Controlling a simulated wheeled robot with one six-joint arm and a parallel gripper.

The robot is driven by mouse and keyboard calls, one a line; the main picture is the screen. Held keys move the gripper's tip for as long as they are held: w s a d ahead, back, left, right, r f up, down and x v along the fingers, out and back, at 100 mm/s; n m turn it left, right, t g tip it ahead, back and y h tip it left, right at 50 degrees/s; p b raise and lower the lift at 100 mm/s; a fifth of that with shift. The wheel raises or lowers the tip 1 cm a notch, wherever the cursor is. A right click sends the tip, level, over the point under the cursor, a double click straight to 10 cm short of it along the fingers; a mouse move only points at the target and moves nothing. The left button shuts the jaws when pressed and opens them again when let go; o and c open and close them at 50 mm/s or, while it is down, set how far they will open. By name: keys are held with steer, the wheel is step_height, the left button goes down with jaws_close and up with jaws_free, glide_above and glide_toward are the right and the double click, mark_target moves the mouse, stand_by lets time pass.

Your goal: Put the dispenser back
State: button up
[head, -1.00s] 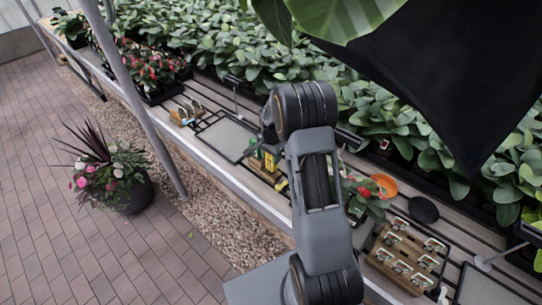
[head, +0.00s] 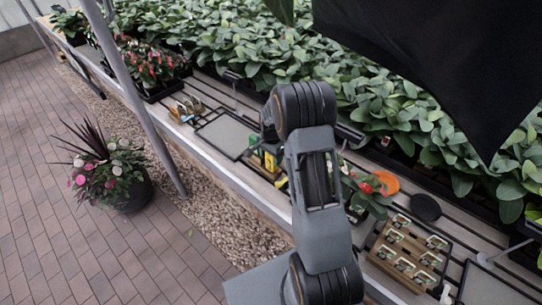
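My arm rises in the middle of the head view and bends over the slatted bench (head: 228,172). Its end is mostly hidden behind its own dark upper joint, so I cannot see the fingers of my gripper or whether they hold anything. A small yellow and green item (head: 269,161) shows on or just above the bench beside the arm's end, partly covered. It may be the dispenser, but I cannot tell for sure. I also cannot tell whether my gripper touches it.
A grey tray (head: 226,134) lies left of my arm. To the right are a red-flowered plant (head: 366,190), an orange dish (head: 388,182), a black disc (head: 425,207) and a wooden rack (head: 399,257). A potted plant (head: 130,194) stands on the brick floor.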

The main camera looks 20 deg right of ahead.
steer(key=shift+o, duration=0.9)
step_height(320, 180, up, 14)
steer(key=b, duration=0.1)
steer(key=s+a+r+n+t, duration=0.2)
steer(key=s+a+n, duration=0.3)
steer(key=s, duration=0.6)
steer(key=s+a+r+n+t, duration=0.2)
steer(key=s+a+r+n, duration=0.2)
steer(key=s+n, duration=0.4)
steer(key=s+a, duration=0.1)
steer(key=s, duration=0.2)
steer(key=shift+a, duration=0.35)
